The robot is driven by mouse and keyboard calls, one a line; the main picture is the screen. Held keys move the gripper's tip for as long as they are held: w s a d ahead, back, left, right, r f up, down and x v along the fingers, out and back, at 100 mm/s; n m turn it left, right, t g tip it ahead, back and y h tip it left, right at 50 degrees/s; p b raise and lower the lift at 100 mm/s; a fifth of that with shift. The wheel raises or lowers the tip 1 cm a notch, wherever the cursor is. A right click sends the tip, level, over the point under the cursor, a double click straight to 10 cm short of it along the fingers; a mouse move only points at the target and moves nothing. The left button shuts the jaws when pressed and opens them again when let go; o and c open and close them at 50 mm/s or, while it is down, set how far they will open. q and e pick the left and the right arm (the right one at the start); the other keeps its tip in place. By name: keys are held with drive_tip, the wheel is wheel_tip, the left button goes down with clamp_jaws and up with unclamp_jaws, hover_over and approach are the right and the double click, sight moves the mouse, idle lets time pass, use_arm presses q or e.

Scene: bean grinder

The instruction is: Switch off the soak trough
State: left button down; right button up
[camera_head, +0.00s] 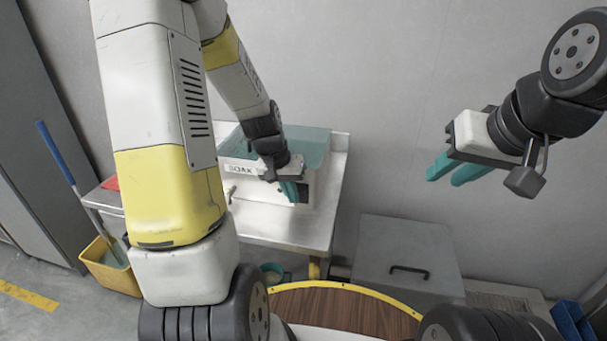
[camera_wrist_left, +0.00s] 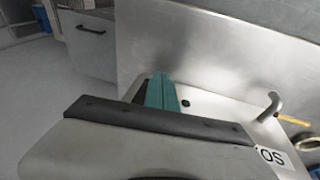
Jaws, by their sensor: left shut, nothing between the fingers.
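The soak trough is a white box with a SOAK label (camera_head: 243,169) and a teal see-through lid (camera_head: 305,143). Its label shows partly, inverted, in the left wrist view (camera_wrist_left: 272,157). My left gripper (camera_head: 290,192) is shut and empty in front of the trough's front face, right of the label. In the left wrist view its teal fingers (camera_wrist_left: 161,92) appear close beside a small dark green round button (camera_wrist_left: 185,103). Contact cannot be told. In the head view the fingers hide the button. My right gripper (camera_head: 457,172) is open and empty, up at the right, away from the trough.
The trough stands on a steel table (camera_head: 278,230). A tap-like spout (camera_wrist_left: 269,105) with an orange piece sticks out near the label. A yellow bucket (camera_head: 108,270) stands at the left. A grey box with a black handle (camera_head: 410,271) stands right of the table.

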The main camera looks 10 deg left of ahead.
use_arm(q)
drive_tip(key=shift+w, duration=0.15)
drive_tip(key=shift+w+r, duration=0.35)
drive_tip(key=shift+w, duration=0.25)
drive_tip(key=s+a+r, duration=0.3)
drive_tip(key=s+r, duration=0.3)
drive_tip(key=r, duration=0.6)
drive_tip(key=shift+s, duration=0.35)
